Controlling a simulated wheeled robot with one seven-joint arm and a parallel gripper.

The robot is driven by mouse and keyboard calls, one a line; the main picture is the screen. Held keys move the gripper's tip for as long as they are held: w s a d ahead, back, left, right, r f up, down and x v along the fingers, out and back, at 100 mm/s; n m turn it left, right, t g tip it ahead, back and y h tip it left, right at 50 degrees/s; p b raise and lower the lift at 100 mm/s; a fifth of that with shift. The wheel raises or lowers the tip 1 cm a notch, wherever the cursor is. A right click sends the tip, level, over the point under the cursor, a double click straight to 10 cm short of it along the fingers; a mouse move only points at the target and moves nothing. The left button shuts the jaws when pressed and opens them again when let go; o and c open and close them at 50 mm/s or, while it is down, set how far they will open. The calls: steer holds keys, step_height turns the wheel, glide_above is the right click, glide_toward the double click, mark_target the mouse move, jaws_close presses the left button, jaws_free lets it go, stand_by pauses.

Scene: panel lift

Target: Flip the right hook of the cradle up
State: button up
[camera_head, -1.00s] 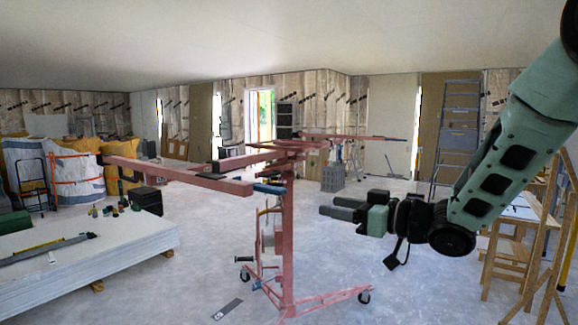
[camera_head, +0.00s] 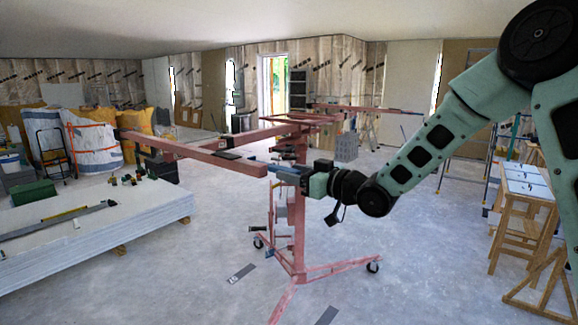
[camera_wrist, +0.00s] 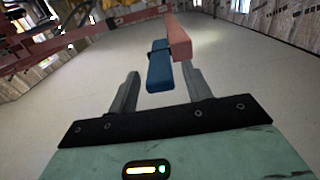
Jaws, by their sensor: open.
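The red panel lift's cradle (camera_head: 225,159) stands in the middle of the head view, with a long bar reaching toward my arm. The right hook, a short blue piece, sits at the end of this bar; it shows near my fingers in the head view (camera_head: 284,170). In the wrist view the blue hook (camera_wrist: 160,70) lies between my two fingers, beside the red bar end (camera_wrist: 179,40). My gripper (camera_wrist: 160,80) is open, one finger on each side of the hook, with gaps visible. Whether a finger touches the hook or bar cannot be told.
The lift's red mast (camera_head: 299,230) and wheeled legs (camera_head: 330,268) stand on the floor below my gripper. A stack of white panels (camera_head: 90,230) lies at the left. Wooden sawhorses (camera_head: 520,215) stand at the right. The floor between is mostly clear.

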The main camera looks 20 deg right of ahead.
steer(key=shift+x, duration=0.95)
jaws_close()
steer(key=shift+f, duration=0.1)
